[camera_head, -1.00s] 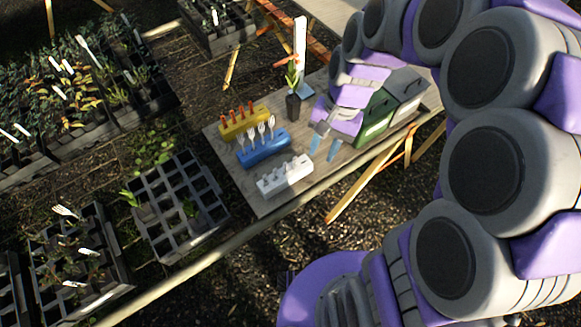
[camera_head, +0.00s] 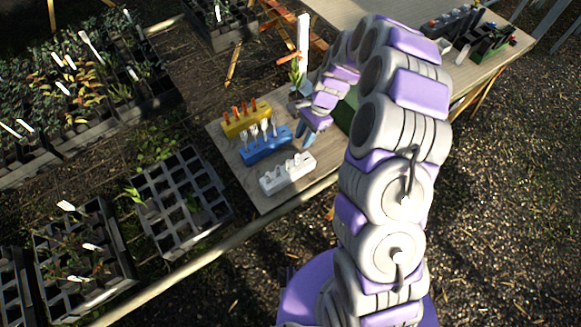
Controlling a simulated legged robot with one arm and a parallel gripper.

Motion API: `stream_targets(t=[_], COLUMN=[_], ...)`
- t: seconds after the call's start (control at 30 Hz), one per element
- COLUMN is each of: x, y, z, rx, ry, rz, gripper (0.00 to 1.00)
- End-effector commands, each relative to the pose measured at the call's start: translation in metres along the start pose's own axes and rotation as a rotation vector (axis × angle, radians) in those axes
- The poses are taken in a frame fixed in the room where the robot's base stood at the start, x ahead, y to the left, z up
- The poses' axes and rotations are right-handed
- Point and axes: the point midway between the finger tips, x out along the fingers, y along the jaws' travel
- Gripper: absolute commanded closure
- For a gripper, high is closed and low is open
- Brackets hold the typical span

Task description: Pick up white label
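Several white labels (camera_head: 265,128) stand upright in a blue holder (camera_head: 266,148) on the wooden table. A white holder (camera_head: 287,175) lies in front of it and carries small pale pieces too small to make out. A yellow holder (camera_head: 246,121) behind it carries several orange pieces. My gripper (camera_head: 304,139) points down just right of the blue holder, close to the white labels. Its bluish fingertips are seen nearly edge-on, so their gap is unclear. I see no label between them.
A potted plant (camera_head: 296,78) and a tall white post (camera_head: 303,38) stand behind my gripper.

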Motion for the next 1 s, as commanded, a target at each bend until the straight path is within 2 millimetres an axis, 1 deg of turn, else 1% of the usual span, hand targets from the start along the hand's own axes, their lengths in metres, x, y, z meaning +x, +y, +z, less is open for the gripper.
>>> stream_targets(t=[0.03, 0.1, 0.4, 0.53, 0.77, 0.87, 1.0], x=[0.013, 0.027, 0.079, 0.094, 0.106, 0.117, 0.137], y=[0.000, 0.001, 0.006, 0.006, 0.001, -0.002, -0.005], z=[0.002, 0.001, -0.006, -0.006, -0.001, -0.001, -0.004], rx=[-0.002, -0.003, -0.004, -0.005, -0.004, -0.005, -0.004], ry=[-0.003, -0.002, -0.012, -0.012, -0.004, -0.002, -0.004], rz=[0.007, 0.007, -0.002, -0.001, 0.002, 0.003, -0.001], gripper=[0.68, 0.68, 0.68, 0.68, 0.68, 0.68, 0.68])
